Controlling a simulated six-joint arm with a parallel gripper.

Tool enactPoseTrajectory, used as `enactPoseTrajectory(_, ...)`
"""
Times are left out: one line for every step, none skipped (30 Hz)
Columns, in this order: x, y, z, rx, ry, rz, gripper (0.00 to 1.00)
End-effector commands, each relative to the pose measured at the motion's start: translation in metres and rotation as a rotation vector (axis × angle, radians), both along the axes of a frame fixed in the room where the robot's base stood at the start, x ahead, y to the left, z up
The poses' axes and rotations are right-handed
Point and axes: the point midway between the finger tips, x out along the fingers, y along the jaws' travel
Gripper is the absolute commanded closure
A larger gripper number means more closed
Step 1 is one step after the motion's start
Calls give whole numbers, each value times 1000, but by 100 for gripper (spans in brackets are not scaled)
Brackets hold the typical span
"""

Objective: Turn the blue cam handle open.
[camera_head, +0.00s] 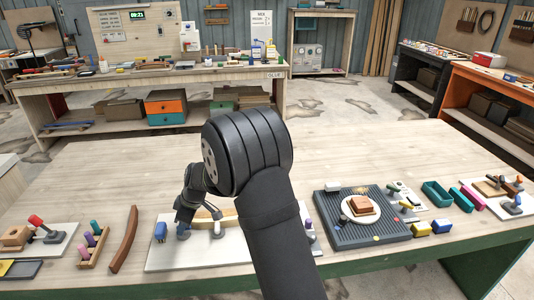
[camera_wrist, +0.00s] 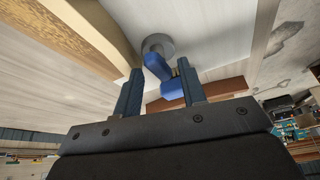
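The blue cam handle (camera_wrist: 157,66) shows in the wrist view, with a round grey pivot (camera_wrist: 158,45) at its far end. In the head view it is the small blue piece (camera_head: 160,231) at the left end of a white board (camera_head: 200,255). My gripper (camera_wrist: 160,77) is open, its two dark fingers apart with the blue handle between them. The handle's near end lies close to the right finger; I cannot tell whether they touch. In the head view my gripper (camera_head: 182,232) is low, just right of the handle, and my arm hides much of the board.
A pale curved wooden strip (camera_head: 230,217) lies on the board beside a grey clamp (camera_head: 217,229). A brown curved strip (camera_head: 124,240) and a peg rack (camera_head: 94,247) stand left. A dark ribbed tray (camera_head: 360,232) lies right. The table's back half is clear.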

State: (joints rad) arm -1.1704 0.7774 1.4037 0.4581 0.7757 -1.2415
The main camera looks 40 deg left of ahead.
Motion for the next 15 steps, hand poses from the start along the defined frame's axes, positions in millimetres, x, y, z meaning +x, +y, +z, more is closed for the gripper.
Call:
enactPoseTrajectory(-1,0,1,0,-1,-40,62)
enactPoseTrajectory(-1,0,1,1,-2,-66,62)
enactPoseTrajectory(-1,-1,1,1,-2,-100,62)
enactPoseTrajectory(-1,-1,0,1,-2,-126,62)
enactPoseTrajectory(-1,-1,0,-1,-1,-151,62)
enactPoseTrajectory(-1,-1,0,0,-1,-183,62)
enactPoseTrajectory(-1,-1,0,1,-2,-207,62)
enactPoseTrajectory(-1,-1,0,0,-2,-229,62)
enactPoseTrajectory(-2,-1,0,1,-1,-260,62)
enactPoseTrajectory(-2,-1,0,1,-1,-282,62)
enactPoseTrajectory(-2,-1,0,0,-1,-303,62)
enactPoseTrajectory(-3,-1,0,0,-2,-332,62)
enactPoseTrajectory(-3,-1,0,1,-1,-352,62)
enactPoseTrajectory(-3,-1,0,1,-1,-373,62)
enactPoseTrajectory(-3,-1,0,0,-1,-401,62)
